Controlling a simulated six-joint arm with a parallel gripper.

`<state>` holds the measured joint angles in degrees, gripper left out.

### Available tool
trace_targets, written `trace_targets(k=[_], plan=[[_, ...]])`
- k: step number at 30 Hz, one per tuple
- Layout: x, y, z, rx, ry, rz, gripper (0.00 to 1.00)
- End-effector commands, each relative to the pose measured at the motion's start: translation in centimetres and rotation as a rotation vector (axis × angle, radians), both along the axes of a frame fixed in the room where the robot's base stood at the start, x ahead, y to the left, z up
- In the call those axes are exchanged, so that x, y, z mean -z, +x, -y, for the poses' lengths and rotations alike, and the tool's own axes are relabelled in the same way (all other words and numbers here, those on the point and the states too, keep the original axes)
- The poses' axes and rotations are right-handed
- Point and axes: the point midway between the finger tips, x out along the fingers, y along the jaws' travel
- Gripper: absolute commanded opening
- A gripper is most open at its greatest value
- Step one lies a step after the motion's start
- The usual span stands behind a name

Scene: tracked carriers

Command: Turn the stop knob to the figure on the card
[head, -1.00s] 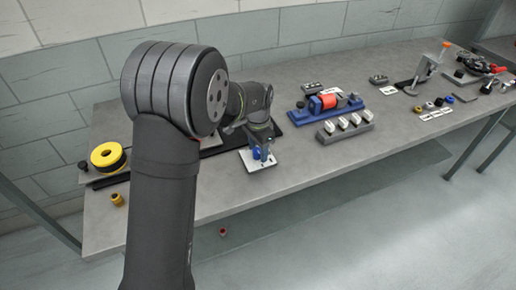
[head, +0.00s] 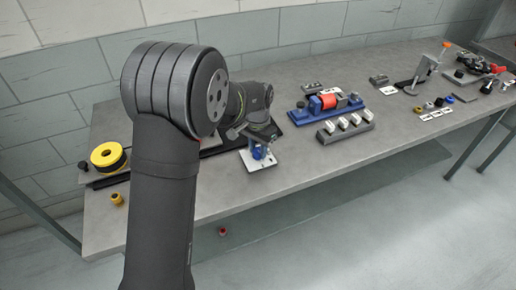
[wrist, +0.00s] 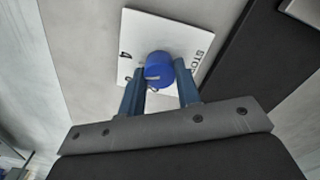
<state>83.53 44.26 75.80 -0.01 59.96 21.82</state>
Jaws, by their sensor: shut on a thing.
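The blue stop knob (wrist: 158,66) sits on a white plate (wrist: 190,32) marked "STOP" on its right side and "4" on its left. My gripper (wrist: 160,72) has one finger on each side of the knob and is shut on it. A small light mark shows on the knob's near side. In the head view the plate (head: 270,164) lies near the table's front edge, with the knob (head: 257,154) under my gripper (head: 260,147). I cannot make out which white card bears the figure.
A dark board (wrist: 252,70) lies right of the plate. In the head view, a blue fixture with a red part (head: 329,101) and a grey block with white switches (head: 346,128) stand to the right. Yellow ring (head: 108,155) is at left. Several white cards lie farther right.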

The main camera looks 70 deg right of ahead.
Motion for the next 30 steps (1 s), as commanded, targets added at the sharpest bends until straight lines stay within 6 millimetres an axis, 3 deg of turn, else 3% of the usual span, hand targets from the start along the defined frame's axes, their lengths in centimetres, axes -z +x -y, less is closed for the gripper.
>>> trace_targets(k=[30], plan=[[-0.11,0.13,0.01,-0.952,-0.001,0.000,0.07]])
